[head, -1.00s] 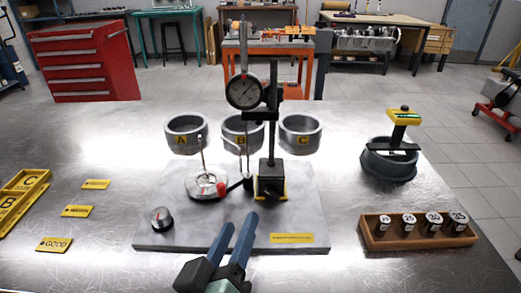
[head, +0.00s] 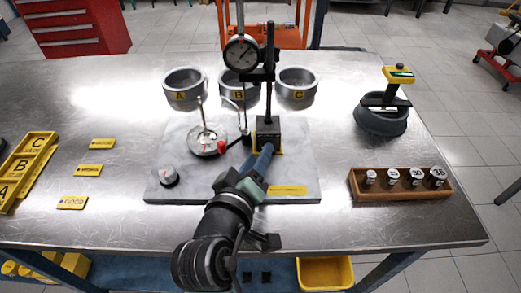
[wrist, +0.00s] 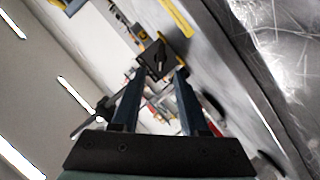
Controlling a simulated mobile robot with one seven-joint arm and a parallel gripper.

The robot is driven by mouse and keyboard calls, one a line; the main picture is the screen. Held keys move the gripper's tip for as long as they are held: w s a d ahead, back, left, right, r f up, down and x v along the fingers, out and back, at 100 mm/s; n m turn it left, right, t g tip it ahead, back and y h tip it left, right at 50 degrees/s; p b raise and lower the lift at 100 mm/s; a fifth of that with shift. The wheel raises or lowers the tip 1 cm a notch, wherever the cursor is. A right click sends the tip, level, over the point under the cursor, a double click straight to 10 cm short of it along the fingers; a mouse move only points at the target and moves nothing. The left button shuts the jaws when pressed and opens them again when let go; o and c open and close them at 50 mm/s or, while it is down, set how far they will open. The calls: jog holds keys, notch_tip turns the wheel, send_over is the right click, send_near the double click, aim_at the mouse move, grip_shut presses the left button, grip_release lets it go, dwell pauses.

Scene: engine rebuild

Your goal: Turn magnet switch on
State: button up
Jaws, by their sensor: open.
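The magnetic base (head: 267,133) is a dark block with yellow edges, standing on the grey plate (head: 185,140) and carrying the black post of the dial gauge (head: 241,53). My gripper (head: 263,158) is close in front of the base, its blue fingers overlapping the block's lower front in the head view. In the wrist view my gripper (wrist: 162,76) is open, its two fingers apart and empty. The base's dark face with a black switch knob (wrist: 158,60) shows between and just beyond the fingertips. I cannot tell whether the fingers touch it.
Three metal rings marked A, B and C (head: 185,85) stand behind the plate. A small black-and-silver knob (head: 169,175) sits at the plate's left. A wooden block (head: 400,190) with several weights and a dark ring with a yellow-handled tool (head: 382,121) are to the right. Yellow labels lie left.

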jog(key=shift+x, duration=1.3)
grip_shut()
